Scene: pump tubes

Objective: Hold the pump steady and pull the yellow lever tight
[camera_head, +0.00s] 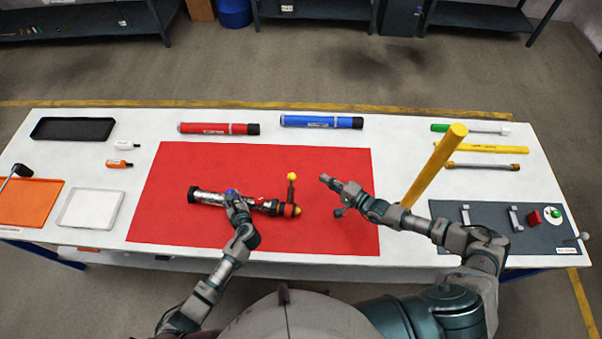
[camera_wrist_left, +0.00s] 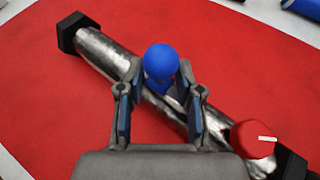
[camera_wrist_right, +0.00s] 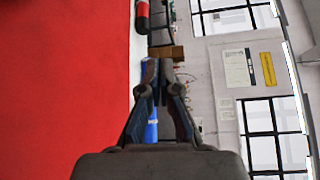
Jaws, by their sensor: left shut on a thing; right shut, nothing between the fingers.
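The pump (camera_head: 208,197) is a shiny metal tube with dark ends, lying on its side on the red mat (camera_head: 330,235). A dark lever with a yellow knob (camera_head: 292,177) stands up at its right end. My left gripper (camera_head: 232,197) is shut on the pump's blue knob (camera_wrist_left: 160,62), near the tube's middle. A red cap (camera_wrist_left: 253,139) sits farther along the tube in the left wrist view. My right gripper (camera_head: 325,180) is shut and empty, to the right of the yellow knob and apart from it. The lever does not show clearly in either wrist view.
A red tube (camera_head: 205,128) and a blue tube (camera_head: 310,121) lie behind the mat. A thick yellow bar (camera_head: 436,163) rises beside my right arm. A dark board with small parts (camera_head: 495,240) is at right; trays, including an orange one (camera_head: 38,193), are at left.

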